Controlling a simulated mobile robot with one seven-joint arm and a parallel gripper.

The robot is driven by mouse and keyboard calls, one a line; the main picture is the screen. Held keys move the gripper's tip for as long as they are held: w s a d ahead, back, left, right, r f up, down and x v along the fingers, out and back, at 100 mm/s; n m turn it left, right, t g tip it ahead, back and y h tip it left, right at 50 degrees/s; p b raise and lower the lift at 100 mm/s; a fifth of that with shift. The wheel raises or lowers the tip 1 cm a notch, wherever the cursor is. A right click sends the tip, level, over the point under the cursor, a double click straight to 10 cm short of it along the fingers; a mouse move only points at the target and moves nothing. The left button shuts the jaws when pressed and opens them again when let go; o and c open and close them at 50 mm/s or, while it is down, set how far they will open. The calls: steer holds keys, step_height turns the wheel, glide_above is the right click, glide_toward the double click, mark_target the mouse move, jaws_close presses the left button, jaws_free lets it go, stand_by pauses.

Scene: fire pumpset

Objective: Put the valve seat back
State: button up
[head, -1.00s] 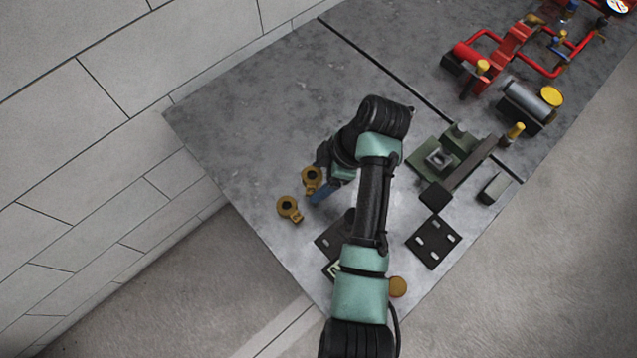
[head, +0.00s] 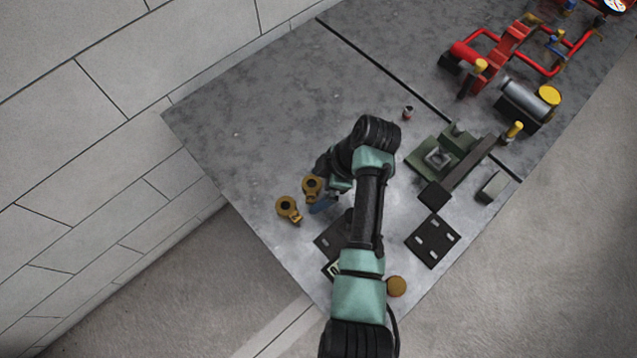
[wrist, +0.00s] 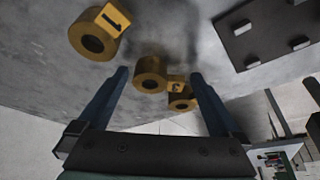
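Brass-yellow rings with flat tags lie on the grey metal bench. In the head view one ring (head: 284,203) lies left of my gripper (head: 322,205), and another ring (head: 307,184) lies just above and beside it. The wrist view shows a ring with a tag marked 1 (wrist: 76,38), a middle ring (wrist: 138,82), and a further brass piece (wrist: 183,104) partly behind a tag that seems to read 3. I cannot tell which is the valve seat. My gripper (wrist: 160,74) is open; its blue fingers stand apart, with the middle ring seen between them, not visibly gripped.
A green fixture (head: 421,166) with a square block stands right of my arm. A small red-and-grey piece (head: 408,112) stands behind my arm. Red pipework (head: 512,45) stands far right. The bench's upper left is clear.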

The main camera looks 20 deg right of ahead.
steer(key=p+v, duration=0.1)
steer(key=v, duration=1.1)
steer(key=shift+d+r, duration=0.1)
steer(key=shift+r, duration=0.05)
